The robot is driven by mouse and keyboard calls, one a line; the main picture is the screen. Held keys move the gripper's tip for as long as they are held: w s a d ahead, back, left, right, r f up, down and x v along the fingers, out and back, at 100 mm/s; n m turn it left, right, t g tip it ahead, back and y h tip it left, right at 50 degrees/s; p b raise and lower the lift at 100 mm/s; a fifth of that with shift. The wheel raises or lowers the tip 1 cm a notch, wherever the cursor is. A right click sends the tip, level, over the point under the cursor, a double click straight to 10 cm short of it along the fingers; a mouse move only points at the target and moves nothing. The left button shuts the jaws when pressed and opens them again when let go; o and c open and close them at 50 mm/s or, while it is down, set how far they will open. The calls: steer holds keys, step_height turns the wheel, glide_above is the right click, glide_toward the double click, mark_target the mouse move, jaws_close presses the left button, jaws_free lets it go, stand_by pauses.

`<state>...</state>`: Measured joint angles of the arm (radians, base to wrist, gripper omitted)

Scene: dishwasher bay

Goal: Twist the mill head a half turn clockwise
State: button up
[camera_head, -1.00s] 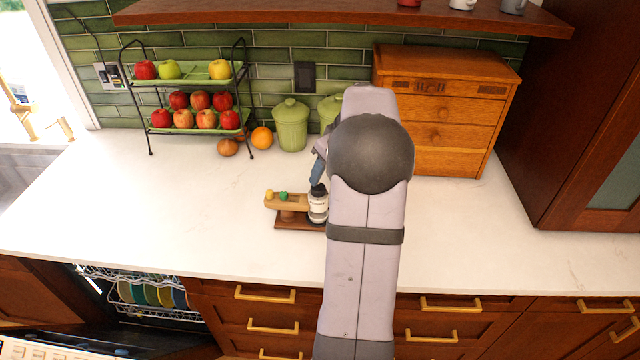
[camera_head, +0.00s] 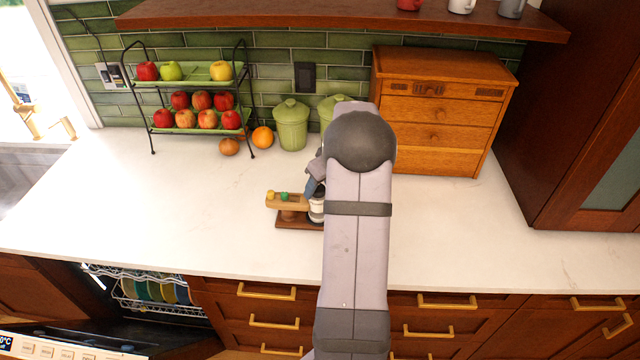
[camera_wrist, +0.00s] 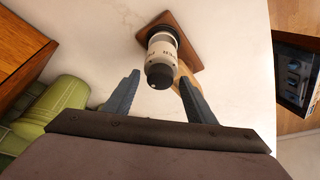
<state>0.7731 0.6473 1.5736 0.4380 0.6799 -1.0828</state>
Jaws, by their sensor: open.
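The mill (camera_head: 317,207) is a pale, labelled cylinder with a dark head, standing on a brown wooden base (camera_head: 290,222) on the counter. In the head view my arm hides part of it. In the wrist view the mill (camera_wrist: 160,50) shows whole, with its black head (camera_wrist: 159,76) toward me. My gripper (camera_wrist: 160,82) is open, one finger on each side of the dark head with gaps. I cannot tell that either finger touches it. In the head view my gripper (camera_head: 315,187) is at the mill's top, partly hidden by my arm.
A wooden piece with a yellow and a green knob (camera_head: 285,199) stands on the base beside the mill. Green canisters (camera_head: 291,125), a drawer box (camera_head: 440,110) and a fruit rack (camera_head: 195,100) stand behind.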

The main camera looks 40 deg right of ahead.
steer(key=shift+c, duration=0.3)
steer(key=c, duration=1)
steer(key=shift+m, duration=0.3)
